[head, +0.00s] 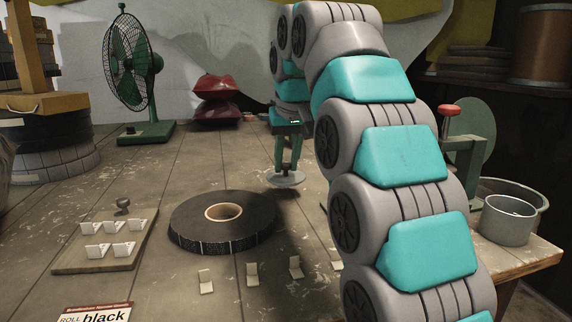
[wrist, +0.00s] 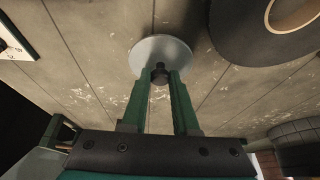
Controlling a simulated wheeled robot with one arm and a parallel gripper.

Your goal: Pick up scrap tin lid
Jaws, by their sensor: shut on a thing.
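The scrap tin lid (head: 285,181) is a thin round grey disc near the middle of the bench, behind the roll of black tape. In the wrist view the lid (wrist: 160,48) has a dark knob at its centre. My gripper (head: 285,171) points down over it; its green fingers (wrist: 160,78) are shut on the knob. The lid looks roughly level. I cannot tell surely whether it is clear of the bench; a dark shadow lies just in front of it.
The black tape roll (head: 223,221) lies just in front left. A board with white clips (head: 105,240) is at left, and several loose clips (head: 253,274) stand in front. A green fan (head: 130,75) and red object (head: 217,102) stand behind. A grey tin (head: 507,221) is at right.

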